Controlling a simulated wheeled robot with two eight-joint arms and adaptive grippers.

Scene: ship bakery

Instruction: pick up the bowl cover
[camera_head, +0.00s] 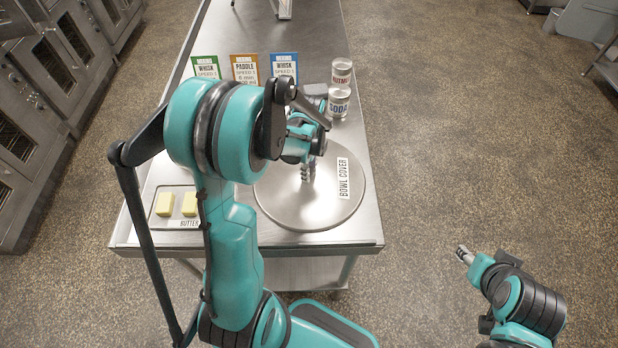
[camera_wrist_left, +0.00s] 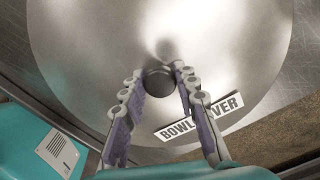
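The bowl cover (camera_head: 285,205) is a round steel lid with a "BOWL COVER" label, lying on the steel table. It fills much of the left wrist view (camera_wrist_left: 90,50), where its dark round knob (camera_wrist_left: 158,82) shows. My left gripper (camera_head: 308,172) is over the middle of the cover. In the left wrist view its open fingers (camera_wrist_left: 156,84) stand on either side of the knob, with narrow gaps visible. My right gripper (camera_head: 464,255) is over the floor at right, away from the table; its fingers are too small to judge.
The steel table (camera_head: 310,45) also holds a tray of butter (camera_head: 164,204) at left. Green, orange (camera_head: 245,66) and blue mixing cards stand behind my left arm.

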